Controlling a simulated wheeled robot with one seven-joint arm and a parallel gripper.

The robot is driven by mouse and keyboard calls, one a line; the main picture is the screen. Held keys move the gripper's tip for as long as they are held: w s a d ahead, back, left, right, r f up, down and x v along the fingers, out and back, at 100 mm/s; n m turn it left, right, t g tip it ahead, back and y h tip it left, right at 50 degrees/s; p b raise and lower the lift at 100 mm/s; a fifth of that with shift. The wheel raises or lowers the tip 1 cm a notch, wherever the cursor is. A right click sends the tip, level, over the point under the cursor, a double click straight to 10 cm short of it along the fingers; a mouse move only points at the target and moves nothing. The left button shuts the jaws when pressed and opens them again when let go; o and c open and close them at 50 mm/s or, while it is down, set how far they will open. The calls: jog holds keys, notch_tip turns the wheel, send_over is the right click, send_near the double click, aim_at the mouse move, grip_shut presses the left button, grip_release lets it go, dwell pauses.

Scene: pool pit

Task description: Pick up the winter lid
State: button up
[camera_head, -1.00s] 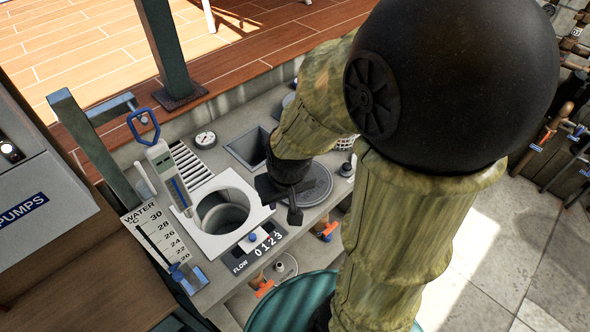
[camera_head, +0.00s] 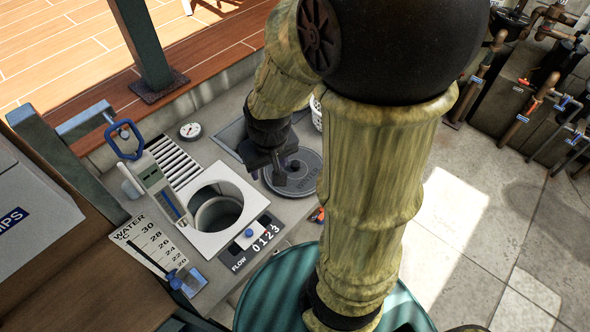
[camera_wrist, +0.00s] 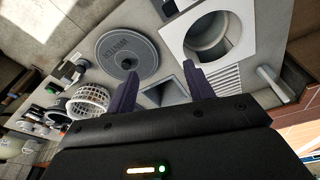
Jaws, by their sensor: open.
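The winter lid (camera_head: 306,168) is a flat round grey disc with raised lettering. It lies on the grey counter to the right of the round opening, partly hidden by my gripper in the head view. It also shows whole in the wrist view (camera_wrist: 126,57), with a dark knob near its lower middle. My gripper (camera_head: 278,182) is over the lid's left side in the head view. In the wrist view its two dark fingers (camera_wrist: 158,88) are spread apart with nothing between them. The lid lies beyond the left fingertip there. I cannot tell how high the fingers are above it.
A white square frame (camera_head: 246,207) with a round opening is left of the lid. A white basket (camera_wrist: 88,101) and small fittings stand on the lid's other side. A gauge (camera_head: 190,131), thermometer and counter display surround the opening. Pipes (camera_head: 520,125) line the right wall.

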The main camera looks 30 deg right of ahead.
jog(key=w+d+g, duration=0.1)
jog(key=w+d, duration=0.5)
jog(key=w, duration=0.1)
jog(key=g, duration=0.1)
send_over(295, 163)
jog(key=f, duration=0.2)
jog(key=shift+s+d+r, duration=0.1)
jog(key=shift+s+r, duration=0.1)
jog(key=shift+s, duration=0.05)
notch_tip(295, 163, down, 12)
jog(key=shift+f+p, duration=0.1)
jog(key=shift+p, duration=0.9)
jog(key=shift+f, duration=0.1)
jog(key=shift+w+f+p, duration=0.2)
jog(key=shift+f+p, duration=0.65)
jog(key=shift+f, duration=1.65)
